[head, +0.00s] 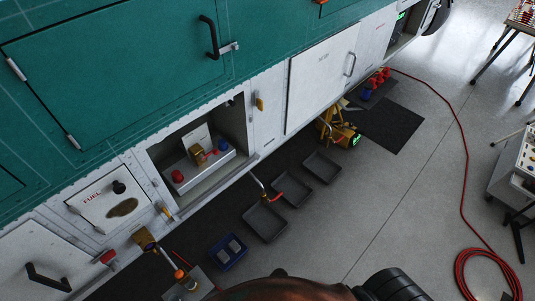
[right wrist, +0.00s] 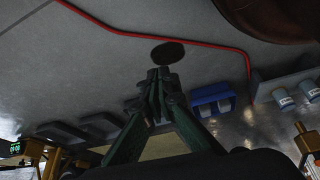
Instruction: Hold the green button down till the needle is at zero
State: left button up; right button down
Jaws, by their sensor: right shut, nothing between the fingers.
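I cannot make out a green button or a gauge needle in either view. In the head view an open bay (head: 236,119) in the side of the green and white helicopter holds a box with a red knob (head: 177,176), a blue knob (head: 224,145) and a brass fitting (head: 197,152). A yellow device with a lit green display (head: 356,140) stands on the floor beyond; its display (right wrist: 15,149) also shows in the right wrist view. My right gripper (right wrist: 160,74) is shut and empty above the grey floor. My left gripper is in neither view.
Grey trays (head: 265,222) and a blue bin (head: 228,253) lie along a dark mat below the helicopter. A red hose (head: 463,165) runs over the floor to a coil. A trolley (head: 513,165) stands at right. The middle floor is clear.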

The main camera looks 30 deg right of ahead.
pick_arm(q)
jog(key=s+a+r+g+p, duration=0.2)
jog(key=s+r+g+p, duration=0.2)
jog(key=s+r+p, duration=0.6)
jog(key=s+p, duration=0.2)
jog(key=p, duration=0.3)
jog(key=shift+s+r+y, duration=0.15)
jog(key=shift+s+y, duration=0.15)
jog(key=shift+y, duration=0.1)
pick_arm(e)
jog(key=s+d+r+g, duration=0.2)
jog(key=s+r+g, duration=0.2)
jog(key=s+r, duration=0.6)
jog(key=s, duration=0.2)
jog(key=shift+s+r+h, duration=0.15)
jog(key=shift+s+h, duration=0.15)
jog(key=shift+h, duration=0.1)
